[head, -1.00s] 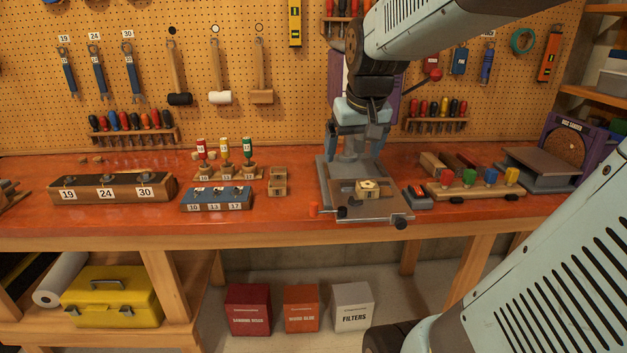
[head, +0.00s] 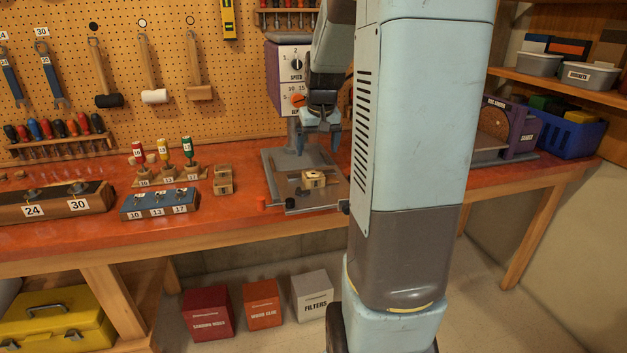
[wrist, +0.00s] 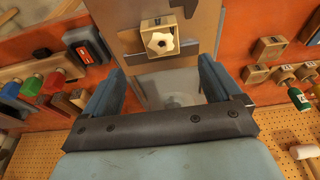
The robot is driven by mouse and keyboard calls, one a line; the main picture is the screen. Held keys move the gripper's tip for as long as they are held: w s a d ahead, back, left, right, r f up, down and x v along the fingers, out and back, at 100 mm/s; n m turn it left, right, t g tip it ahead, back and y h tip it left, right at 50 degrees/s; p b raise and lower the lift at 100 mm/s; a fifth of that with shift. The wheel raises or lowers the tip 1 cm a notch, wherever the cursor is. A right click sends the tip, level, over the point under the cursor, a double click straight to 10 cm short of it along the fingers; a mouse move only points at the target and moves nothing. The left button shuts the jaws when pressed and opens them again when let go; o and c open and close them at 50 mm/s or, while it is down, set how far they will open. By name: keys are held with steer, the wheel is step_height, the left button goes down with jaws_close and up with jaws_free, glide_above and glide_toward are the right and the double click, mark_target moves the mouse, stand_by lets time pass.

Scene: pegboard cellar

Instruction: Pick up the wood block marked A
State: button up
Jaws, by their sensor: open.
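A small wood block (head: 313,179) with a pale star-shaped top piece sits on the grey plate of the drill press (head: 283,190) in the head view. In the wrist view the same block (wrist: 146,29) lies ahead of my fingers, near the top middle. A dark mark shows on its edge, too small to read surely. My gripper (head: 317,143) is above and behind the block, over the plate; its open, empty fingers (wrist: 160,76) are spread wide in the wrist view. Two more small wood blocks (head: 223,180) stand stacked or close together left of the plate; no letter A is readable on them.
A blue socket block (head: 158,204) and a rack of coloured-handled tools (head: 165,177) stand left of the plate. My arm hides the bench right of it. The disc sander (head: 508,130) and a blue bin (head: 575,132) are far right. Open bench lies in front of the sockets.

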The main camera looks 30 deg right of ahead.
mark_target(313, 174)
steer(key=shift+x, duration=4.75)
steer(key=shift+a, duration=0.15)
steer(key=c, duration=1.2)
steer(key=shift+o, duration=0.2)
